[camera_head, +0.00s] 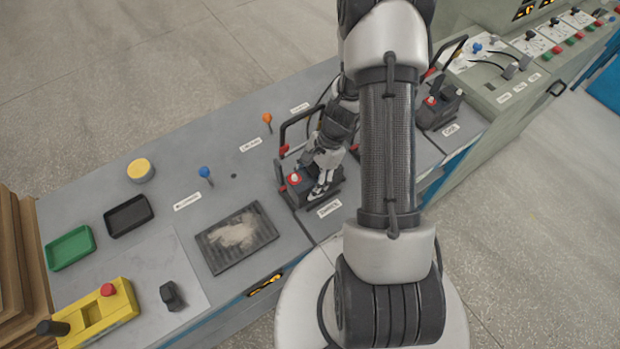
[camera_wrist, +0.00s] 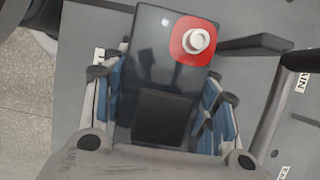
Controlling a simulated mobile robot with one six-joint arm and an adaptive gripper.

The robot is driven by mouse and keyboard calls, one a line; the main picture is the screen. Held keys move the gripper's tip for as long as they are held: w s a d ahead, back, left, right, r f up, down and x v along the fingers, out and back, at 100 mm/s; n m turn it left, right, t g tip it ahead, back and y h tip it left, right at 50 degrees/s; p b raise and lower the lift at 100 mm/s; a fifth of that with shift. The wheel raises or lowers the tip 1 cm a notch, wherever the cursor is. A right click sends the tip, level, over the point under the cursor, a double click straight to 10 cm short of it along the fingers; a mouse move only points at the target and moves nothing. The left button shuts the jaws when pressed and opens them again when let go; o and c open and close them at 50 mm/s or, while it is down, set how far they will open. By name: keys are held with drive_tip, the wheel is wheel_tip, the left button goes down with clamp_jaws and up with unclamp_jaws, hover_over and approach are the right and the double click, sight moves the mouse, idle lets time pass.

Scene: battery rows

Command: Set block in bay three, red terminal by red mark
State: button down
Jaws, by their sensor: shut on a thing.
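My gripper (camera_head: 322,186) is shut on a dark block. In the wrist view, the gripper's blue-and-white fingers (camera_wrist: 163,112) flank the block (camera_wrist: 145,75), which has a red terminal (camera_wrist: 196,40) with a pale post at its top right corner. In the head view the red terminal (camera_head: 295,178) shows at the left of the gripper, over a dark bay with a raised black handle (camera_head: 300,118). The gripper hides much of the block. I cannot tell if the block rests on the bay floor. A small red mark (camera_head: 284,150) shows on the handle frame.
Another dark unit (camera_head: 440,108) with a red terminal stands in a handled bay at the right, partly behind my arm. A dark ribbed mat (camera_head: 262,249), green tray (camera_head: 70,248), black tray (camera_head: 129,215), yellow box (camera_head: 120,295) and upright blue knob (camera_head: 204,171) occupy the left bench.

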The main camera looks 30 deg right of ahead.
sight(316, 167)
drive_tip(key=shift+f, duration=0.1)
drive_tip(key=c, duration=0.9)
unclamp_jaws()
drive_tip(key=shift+d+r, duration=0.1)
drive_tip(key=shift+r, duration=0.35)
drive_tip(key=p+v, duration=0.2)
drive_tip(key=v, duration=0.1)
drive_tip(key=d, duration=0.8)
drive_tip(key=d+p, duration=0.1)
drive_tip(key=d, duration=0.3)
drive_tip(key=shift+w+f, duration=0.15)
drive_tip(key=shift+f, duration=0.2)
drive_tip(key=shift+o, duration=0.4)
drive_tip(key=shift+a, duration=0.1)
drive_tip(key=o, duration=0.8)
